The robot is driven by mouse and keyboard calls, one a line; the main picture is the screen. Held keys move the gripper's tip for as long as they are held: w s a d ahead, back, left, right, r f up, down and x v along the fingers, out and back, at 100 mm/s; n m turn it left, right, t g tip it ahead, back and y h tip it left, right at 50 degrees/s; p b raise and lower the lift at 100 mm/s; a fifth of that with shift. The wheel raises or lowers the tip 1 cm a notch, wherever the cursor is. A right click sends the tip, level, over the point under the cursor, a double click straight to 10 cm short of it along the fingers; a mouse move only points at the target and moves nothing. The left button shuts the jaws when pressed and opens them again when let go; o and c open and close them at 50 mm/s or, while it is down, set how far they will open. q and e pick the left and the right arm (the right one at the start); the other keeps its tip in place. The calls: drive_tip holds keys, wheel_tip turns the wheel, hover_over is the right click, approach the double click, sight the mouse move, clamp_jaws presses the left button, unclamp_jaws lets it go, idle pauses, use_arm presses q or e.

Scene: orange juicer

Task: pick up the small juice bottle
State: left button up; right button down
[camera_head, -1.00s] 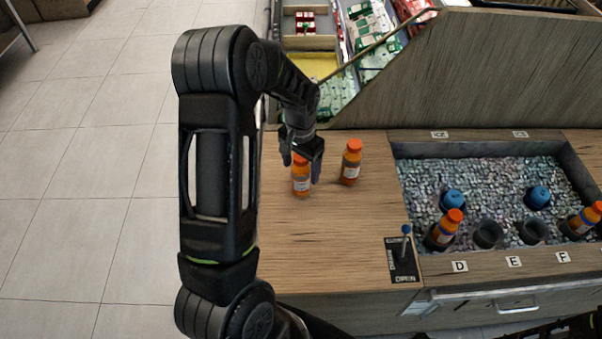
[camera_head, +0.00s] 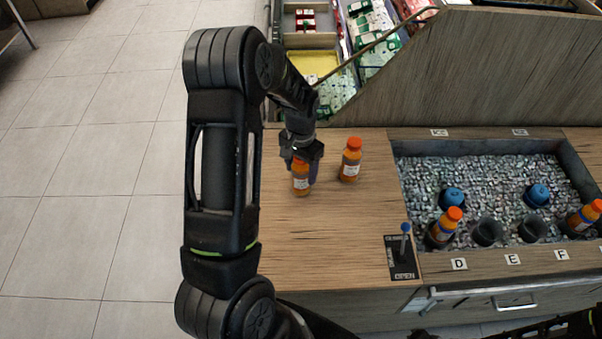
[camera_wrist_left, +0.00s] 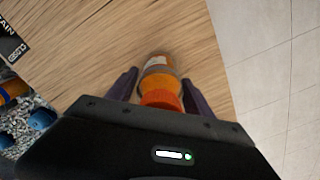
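A small juice bottle (camera_head: 301,184) with orange juice, a white label and an orange cap stands upright on the wooden counter. My left gripper (camera_head: 301,172) is over it from above, with its fingers on either side. In the left wrist view the bottle (camera_wrist_left: 160,82) lies between the two open fingers (camera_wrist_left: 160,92), with gaps beside it. A second, similar juice bottle (camera_head: 350,162) stands just to the right, apart from the gripper. My right gripper is not in view.
A sunken bin of ice (camera_head: 500,180) at right holds bottles, dark cups and blue-topped items. A blue-knobbed lever (camera_head: 405,240) stands on the counter's front. A wooden panel (camera_head: 480,75) rises behind. The counter's front left is clear.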

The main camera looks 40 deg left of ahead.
use_arm(q)
clamp_jaws()
idle(0.4)
drive_tip(key=shift+w+r, duration=0.1)
drive_tip(key=shift+r, duration=0.4)
wheel_tip(320, 180, up, 9)
drive_tip(key=shift+r+b, duration=0.1)
drive_tip(key=shift+b, duration=0.75)
